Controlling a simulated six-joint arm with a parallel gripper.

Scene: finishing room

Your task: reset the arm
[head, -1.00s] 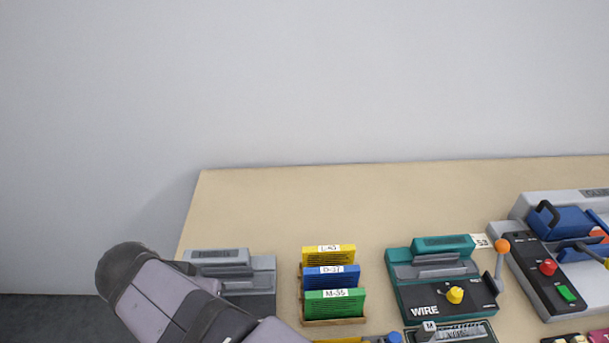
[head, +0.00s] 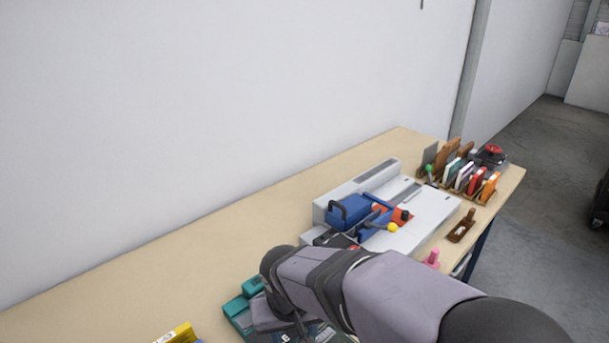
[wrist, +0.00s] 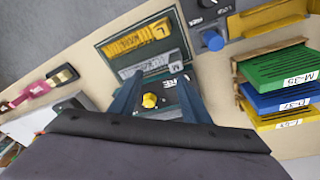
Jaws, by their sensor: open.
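My arm (head: 390,290) reaches from the lower right of the head view over the teal machine (head: 236,312); my gripper's fingertips are hidden there. In the wrist view my gripper (wrist: 157,88) is open, with two dark blue fingers apart and nothing seen held. The machine's dark panel with a yellow knob (wrist: 150,100) shows between the fingers. I cannot tell how far the fingertips are above it.
A tray with yellow and grey lettered plates (wrist: 140,45) lies beyond the fingers. A rack of green (wrist: 280,68), blue and yellow labelled blocks stands right. A large grey machine (head: 440,205) and a rack of coloured pieces (head: 470,178) stand along the bench (head: 260,200).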

